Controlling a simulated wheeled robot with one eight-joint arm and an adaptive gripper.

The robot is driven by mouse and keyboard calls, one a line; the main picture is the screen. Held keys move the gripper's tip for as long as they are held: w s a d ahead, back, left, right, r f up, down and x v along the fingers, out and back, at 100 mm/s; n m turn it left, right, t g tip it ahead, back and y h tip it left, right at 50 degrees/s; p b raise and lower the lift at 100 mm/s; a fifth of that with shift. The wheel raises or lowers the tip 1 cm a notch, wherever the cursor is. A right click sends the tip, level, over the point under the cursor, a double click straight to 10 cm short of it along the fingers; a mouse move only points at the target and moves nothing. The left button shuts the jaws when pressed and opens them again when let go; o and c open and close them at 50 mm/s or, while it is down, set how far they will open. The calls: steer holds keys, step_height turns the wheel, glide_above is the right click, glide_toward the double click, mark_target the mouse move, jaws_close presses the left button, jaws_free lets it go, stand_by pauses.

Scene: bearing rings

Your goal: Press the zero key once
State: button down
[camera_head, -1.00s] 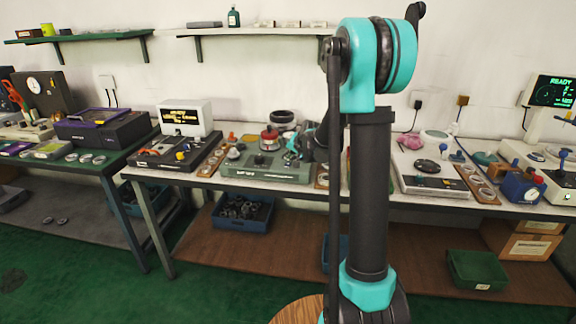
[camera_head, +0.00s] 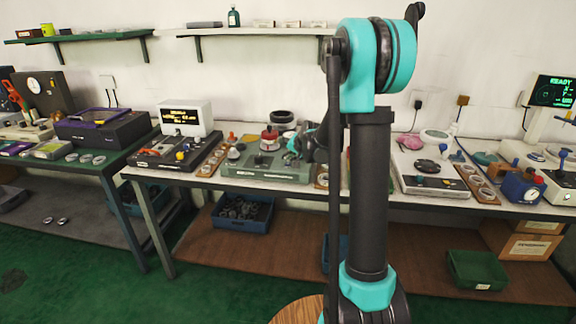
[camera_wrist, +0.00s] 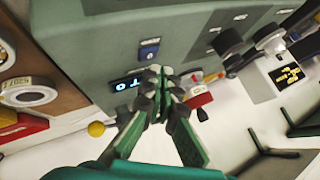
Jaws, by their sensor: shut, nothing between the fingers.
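The green-grey device (camera_head: 266,172) stands on the middle bench in the head view. Its panel (camera_wrist: 95,42) fills the upper left of the wrist view. A small blue key (camera_wrist: 148,52) with a pale mark sits on that panel; the mark is too small to confirm as zero. Beside it is a dark display with light blue characters (camera_wrist: 123,84). My gripper (camera_wrist: 160,80) is shut and empty, its tips next to the display and a little below the blue key in the picture. Contact cannot be told.
A red-knobbed part (camera_head: 270,134) stands at the back of the device. A white display box (camera_head: 186,117) with amber text is to its left. A wooden ring holder (camera_head: 321,176) is close on the right. In the wrist view a red lever (camera_wrist: 200,100) is near my fingers.

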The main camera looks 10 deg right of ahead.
mark_target(289, 165)
steer(key=shift+f, duration=0.2)
stand_by(0.4)
steer(key=shift+f, duration=0.2)
steer(key=shift+f, duration=0.35)
stand_by(0.6)
steer(key=shift+r, duration=0.75)
steer(key=shift+r, duration=0.1)
steer(key=shift+r, duration=2.4)
